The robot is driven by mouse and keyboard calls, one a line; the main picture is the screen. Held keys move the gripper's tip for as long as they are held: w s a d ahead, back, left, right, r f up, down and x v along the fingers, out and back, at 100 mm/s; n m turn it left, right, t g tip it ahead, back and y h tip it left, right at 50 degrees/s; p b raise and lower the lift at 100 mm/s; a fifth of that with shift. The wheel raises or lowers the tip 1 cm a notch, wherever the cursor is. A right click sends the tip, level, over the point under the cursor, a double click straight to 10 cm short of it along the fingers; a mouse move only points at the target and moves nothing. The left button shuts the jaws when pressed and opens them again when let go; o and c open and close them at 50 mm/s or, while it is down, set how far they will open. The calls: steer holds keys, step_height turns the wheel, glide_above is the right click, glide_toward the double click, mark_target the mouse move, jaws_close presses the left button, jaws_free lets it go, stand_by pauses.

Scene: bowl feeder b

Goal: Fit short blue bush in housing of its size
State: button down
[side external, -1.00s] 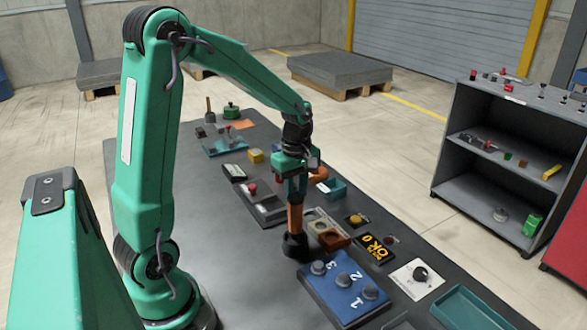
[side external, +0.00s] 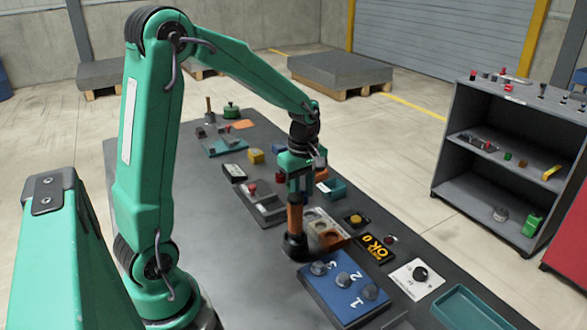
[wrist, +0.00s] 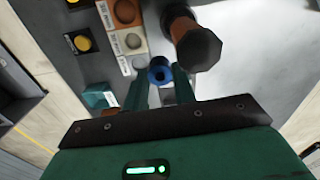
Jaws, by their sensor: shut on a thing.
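The blue bush (wrist: 160,70), a short ring with a dark bore, sits between my fingertips in the wrist view. My gripper (wrist: 161,77) is shut on it. In the side view my gripper (side external: 296,188) points down over the bench, and its tips and the bush are largely hidden behind a brown post. The housings stand in a row just left of the bush in the wrist view: an orange-brown block (wrist: 113,22), a cream block (wrist: 117,48) and a grey one, partly hidden by my finger. The bush is apart from the cream and orange-brown housings.
The brown post (side external: 295,217) with a dark octagonal end (wrist: 199,49) stands close to my gripper. A blue panel (side external: 318,291) with numbered knobs, a yellow button (side external: 355,219) and a teal tray (side external: 445,309) lie nearby.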

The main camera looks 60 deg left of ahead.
steer(key=shift+n, duration=0.4)
steer(key=w, duration=0.1)
steer(key=w+d+f, duration=0.1)
steer(key=w, duration=0.3)
steer(key=shift+d+f, duration=0.25)
steer(key=shift+d, duration=0.05)
steer(key=shift+f, duration=0.25)
steer(key=shift+f, duration=2.65)
steer(key=shift+f, duration=1.25)
steer(key=c, duration=1.1)
jaws_free()
steer(key=shift+o, duration=0.2)
step_height(320, 180, up, 8)
